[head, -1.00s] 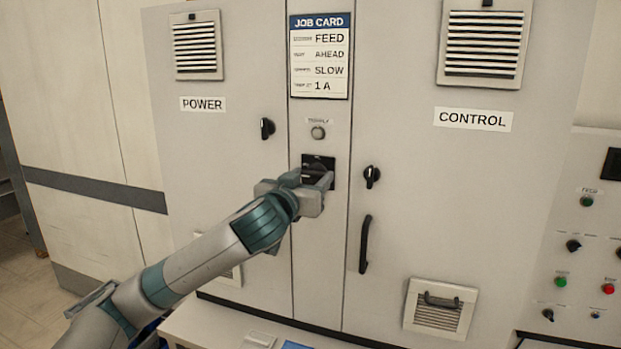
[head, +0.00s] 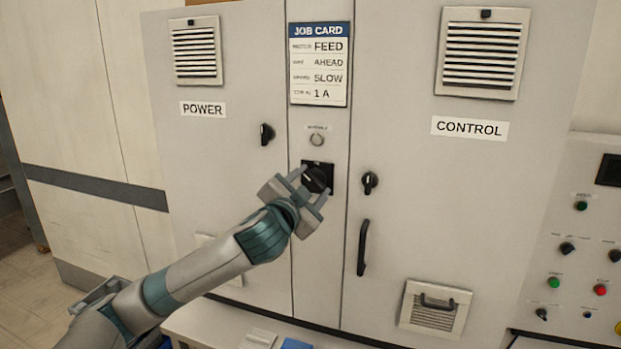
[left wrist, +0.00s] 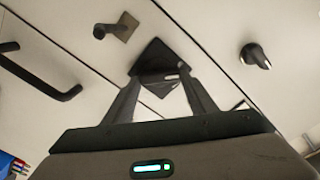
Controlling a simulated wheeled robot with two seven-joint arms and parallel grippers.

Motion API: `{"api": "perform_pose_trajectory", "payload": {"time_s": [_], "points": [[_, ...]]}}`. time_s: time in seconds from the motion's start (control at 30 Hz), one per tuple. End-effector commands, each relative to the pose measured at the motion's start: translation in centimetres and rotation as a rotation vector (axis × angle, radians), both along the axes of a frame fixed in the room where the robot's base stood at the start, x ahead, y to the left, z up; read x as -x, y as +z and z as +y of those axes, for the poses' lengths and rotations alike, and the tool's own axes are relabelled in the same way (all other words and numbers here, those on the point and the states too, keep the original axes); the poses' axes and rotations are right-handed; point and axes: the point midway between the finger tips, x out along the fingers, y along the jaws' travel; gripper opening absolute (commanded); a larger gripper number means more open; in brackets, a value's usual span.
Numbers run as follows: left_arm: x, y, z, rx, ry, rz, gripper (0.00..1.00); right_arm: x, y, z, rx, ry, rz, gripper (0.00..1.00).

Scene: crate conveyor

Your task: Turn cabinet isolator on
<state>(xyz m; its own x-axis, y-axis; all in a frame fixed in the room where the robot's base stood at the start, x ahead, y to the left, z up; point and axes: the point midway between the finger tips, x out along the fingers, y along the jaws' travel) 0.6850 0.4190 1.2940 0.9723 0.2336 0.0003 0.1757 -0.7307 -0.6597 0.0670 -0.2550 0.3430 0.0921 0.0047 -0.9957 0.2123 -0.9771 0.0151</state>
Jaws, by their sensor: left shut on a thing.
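The cabinet isolator (head: 317,178) is a black rotary knob on a dark square plate, on the narrow middle panel between the power and control doors. My left gripper (head: 312,183) reaches it from the lower left, with its two fingers on either side of the knob. In the left wrist view the fingers (left wrist: 168,90) close on the isolator knob (left wrist: 160,68), and the plate looks tilted in that view. The knob's pale mark points to the upper left in the head view. My right gripper is in neither view.
A round supply lamp (head: 317,139) and a job card (head: 319,65) are above the isolator. Black door latches (head: 267,134) (head: 370,183) flank it. A long handle (head: 364,247) is at lower right. A control panel (head: 578,275) with buttons stands at far right.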

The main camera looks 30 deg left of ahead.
Motion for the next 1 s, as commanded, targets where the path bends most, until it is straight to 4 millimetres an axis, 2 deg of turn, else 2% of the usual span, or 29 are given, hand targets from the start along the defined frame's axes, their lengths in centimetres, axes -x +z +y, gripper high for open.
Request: {"api": "perform_pose_trajectory", "payload": {"time_s": [0.03, 0.6, 1.0], "points": [[0.0, 0.2, 0.0, -0.044, 0.002, 0.013, 0.29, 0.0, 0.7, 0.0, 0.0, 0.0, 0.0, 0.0], [0.0, 0.0, -0.1, -0.564, 0.001, 0.138, 0.29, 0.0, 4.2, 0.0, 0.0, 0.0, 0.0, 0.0], [0.0, -0.2, -0.1, -0.791, 0.002, 0.19, 0.29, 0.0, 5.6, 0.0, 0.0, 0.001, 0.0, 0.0]]}}
